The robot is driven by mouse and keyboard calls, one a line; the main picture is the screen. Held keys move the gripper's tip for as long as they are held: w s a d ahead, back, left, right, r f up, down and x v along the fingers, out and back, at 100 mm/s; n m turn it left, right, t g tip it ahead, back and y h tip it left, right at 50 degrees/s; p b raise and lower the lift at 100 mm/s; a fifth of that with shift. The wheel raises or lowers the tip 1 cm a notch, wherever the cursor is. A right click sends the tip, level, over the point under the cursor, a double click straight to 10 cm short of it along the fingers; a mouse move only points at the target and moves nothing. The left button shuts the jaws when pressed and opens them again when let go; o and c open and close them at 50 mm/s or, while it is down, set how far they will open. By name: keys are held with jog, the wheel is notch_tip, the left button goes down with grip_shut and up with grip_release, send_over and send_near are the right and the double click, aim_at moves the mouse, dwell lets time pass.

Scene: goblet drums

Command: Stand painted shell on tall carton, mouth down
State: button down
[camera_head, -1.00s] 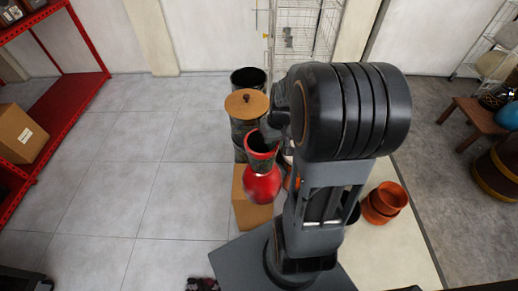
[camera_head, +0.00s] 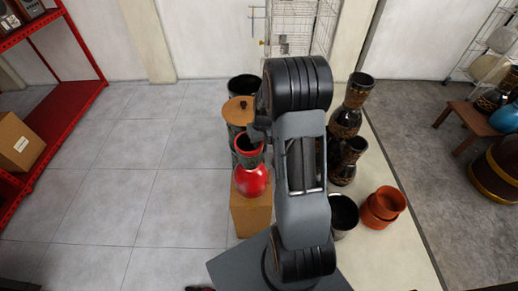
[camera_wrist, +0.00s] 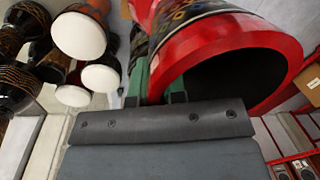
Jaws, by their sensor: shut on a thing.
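The painted shell (camera_head: 252,181) is a red goblet form with a dark patterned band, its narrower open end up and its round red part down. In the head view it appears upright over the tall brown carton (camera_head: 250,217); contact between them cannot be told. My gripper (camera_head: 257,133) is shut on the shell near its upper rim, partly hidden by my arm. In the wrist view the shell's red rim and dark opening (camera_wrist: 245,72) fill the upper right, beside my gripper (camera_wrist: 156,97).
A drum with a wooden lid (camera_head: 239,110) and a dark drum (camera_head: 243,87) stand just behind the shell. Carved dark drums (camera_head: 346,123), a black pot (camera_head: 343,214) and orange pots (camera_head: 384,206) stand to the right. The floor at left is clear up to the red shelf (camera_head: 62,110).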

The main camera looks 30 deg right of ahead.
jog(key=shift+w+f, duration=0.2)
jog(key=shift+f, duration=1.45)
jog(key=shift+f, duration=0.1)
jog(key=c, duration=1.2)
grip_release()
